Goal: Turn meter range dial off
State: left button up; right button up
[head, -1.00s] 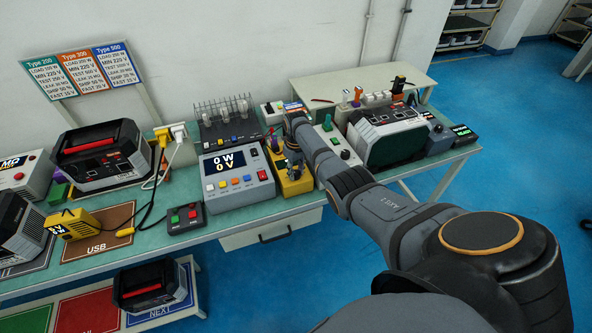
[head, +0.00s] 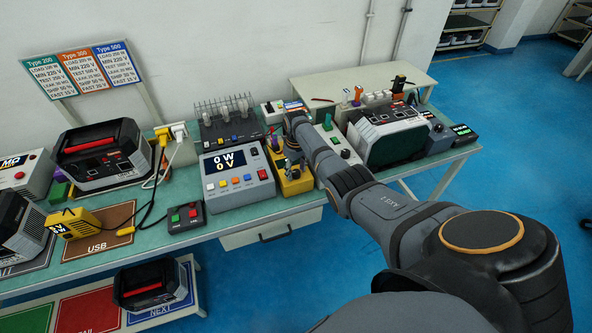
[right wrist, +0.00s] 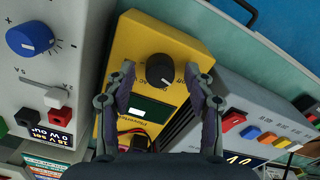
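The yellow meter (head: 297,187) stands on the green bench between the grey power unit and a pale control box. My right gripper (right wrist: 160,72) is open, with one finger on each side of the dial. A gap shows between each finger and the dial. In the head view my right gripper (head: 284,155) is over the meter and hides its dial. My left gripper is not in view.
The grey power unit (head: 238,180) with a 0 W, 0 V display stands close to the left of the meter. In the right wrist view a grey box with a blue knob (right wrist: 30,39) is close on the other side. A yellow device (head: 73,224) lies farther left.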

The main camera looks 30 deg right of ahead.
aim_at(296, 172)
notch_tip(296, 172, up, 12)
dwell(0.5)
dwell(0.3)
